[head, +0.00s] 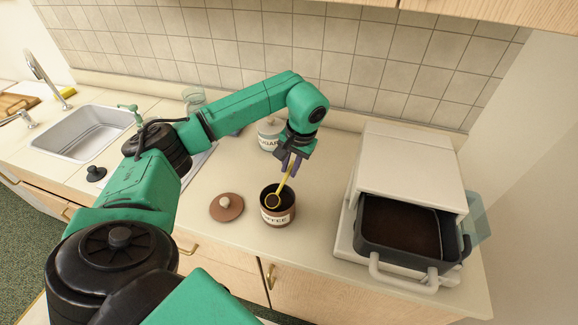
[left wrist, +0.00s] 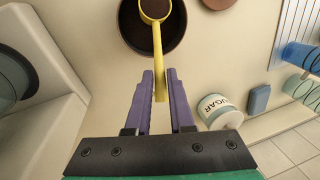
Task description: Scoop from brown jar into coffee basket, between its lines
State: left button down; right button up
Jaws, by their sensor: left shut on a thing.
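My left gripper (head: 292,158) is shut on the handle of a yellow scoop (head: 283,186); its purple fingers (left wrist: 160,78) also show in the left wrist view. The scoop's bowl (left wrist: 153,9) is at the mouth of the brown coffee jar (head: 278,217), with dark brown inside it. Whether the bowl touches the grounds is unclear. The jar stands open and upright on the counter. The coffee basket (head: 368,249) sticks out from the white coffee maker (head: 408,165) at the right and has dark brown grounds in it. Its lines cannot be made out. My right gripper is out of view.
The brown jar lid (head: 227,207) lies left of the jar. A white sugar jar (head: 268,135) stands behind, near the tiled wall. A glass jug (head: 474,219) is partly hidden beside the coffee maker. A sink (head: 93,134) is at the left. The counter between jar and basket is clear.

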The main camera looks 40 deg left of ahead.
pick_arm(q)
jog(key=shift+w+r+g+p, duration=0.85)
jog(key=shift+w+g+p, duration=0.15)
jog(key=shift+p, duration=0.15)
jog(key=shift+w+r+g, duration=0.4)
jog(key=shift+w+g, duration=0.2)
jog(key=shift+w+r+g, duration=0.25)
jog(key=shift+r+g, duration=0.05)
jog(key=shift+r, duration=0.15)
jog(key=shift+w+r+g, duration=0.2)
jog(key=shift+r+g, duration=0.1)
jog(key=shift+r, duration=0.15)
jog(key=shift+a, duration=0.1)
